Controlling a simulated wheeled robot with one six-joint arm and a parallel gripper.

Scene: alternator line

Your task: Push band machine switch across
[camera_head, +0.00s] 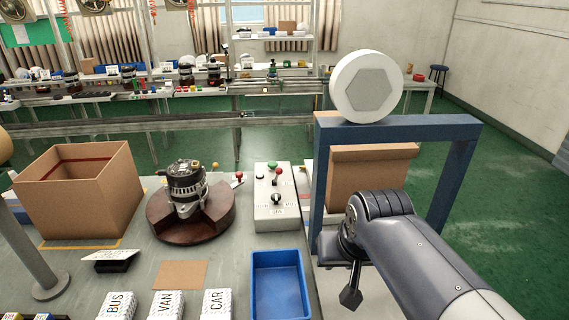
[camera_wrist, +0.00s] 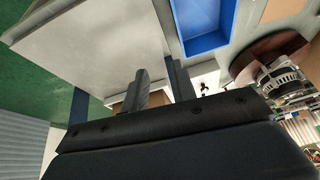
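The band machine is a blue arch frame (camera_head: 398,128) with a white roll (camera_head: 366,86) on top, at the right of the bench. A pale control box (camera_head: 268,214) left of the frame carries a black lever-like knob (camera_head: 276,199), a red button and a green button. I cannot tell for sure which part is the band machine switch. My gripper (camera_head: 350,292) hangs in front of the arch, right of the blue tray and apart from the control box. In the wrist view its two fingers (camera_wrist: 161,85) stand apart with nothing between them.
A blue tray (camera_head: 279,255) lies just left of my gripper. An alternator (camera_head: 187,188) sits on a round brown stand (camera_head: 163,224). An open cardboard box (camera_head: 110,195) is at the left. Several labelled white boxes line the front edge. Another cardboard box (camera_head: 368,182) stands behind the arch.

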